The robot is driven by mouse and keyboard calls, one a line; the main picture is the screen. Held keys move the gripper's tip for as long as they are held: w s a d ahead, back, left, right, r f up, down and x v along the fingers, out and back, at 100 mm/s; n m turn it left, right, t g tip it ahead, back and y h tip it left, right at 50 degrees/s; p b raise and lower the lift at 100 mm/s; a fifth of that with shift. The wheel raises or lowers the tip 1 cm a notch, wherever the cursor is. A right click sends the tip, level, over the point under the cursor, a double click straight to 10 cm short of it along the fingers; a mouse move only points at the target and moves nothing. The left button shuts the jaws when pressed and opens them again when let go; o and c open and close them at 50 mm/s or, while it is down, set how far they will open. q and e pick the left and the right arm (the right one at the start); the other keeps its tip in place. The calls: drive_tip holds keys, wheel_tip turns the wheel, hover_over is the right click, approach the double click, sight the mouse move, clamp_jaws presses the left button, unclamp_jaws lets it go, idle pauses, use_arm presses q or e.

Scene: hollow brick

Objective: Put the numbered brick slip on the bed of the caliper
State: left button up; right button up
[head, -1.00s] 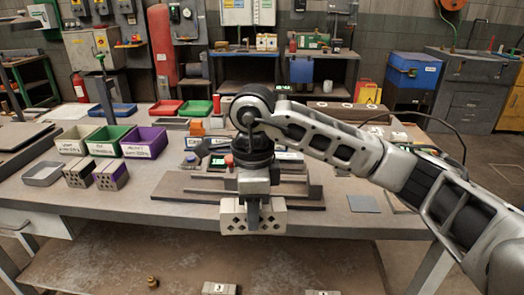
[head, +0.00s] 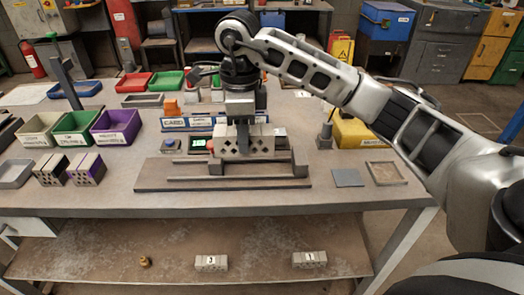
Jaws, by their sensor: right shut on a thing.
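My right gripper (head: 242,150) is shut on a light grey brick slip with dark holes (head: 262,145). No number shows on the side facing me. The slip is level and shows directly over the bed of the caliper (head: 222,182), a long dark metal base on the bench. I cannot tell whether it touches the bed. A small green display (head: 200,143) and a red knob show at the left, behind the caliper. My left gripper is not in view.
Brick slips marked 3 (head: 211,263) and 1 (head: 310,259) lie on the lower shelf. Cream, green and purple bins (head: 113,127) and two hollow bricks (head: 87,169) stand left. A grey plate (head: 348,178) and shallow tray (head: 386,173) lie right. The front bench strip is clear.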

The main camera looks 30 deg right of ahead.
drive_tip(key=d+f, duration=0.2)
drive_tip(key=w+d+f, duration=0.1)
drive_tip(key=d+f, duration=0.1)
drive_tip(key=f, duration=0.1)
drive_tip(key=shift+w+d+f, duration=0.1)
drive_tip(key=shift+d, duration=0.2)
drive_tip(key=f, duration=0.1)
drive_tip(key=f+p, duration=0.1)
drive_tip(key=f, duration=0.1)
drive_tip(key=shift+d+p, duration=0.3)
drive_tip(key=shift+d, duration=0.05)
drive_tip(key=shift+w+f, duration=0.1)
drive_tip(key=shift+f, duration=0.4)
drive_tip(key=shift+f, duration=0.1)
drive_tip(key=o, duration=1.1)
drive_tip(key=shift+o, duration=0.2)
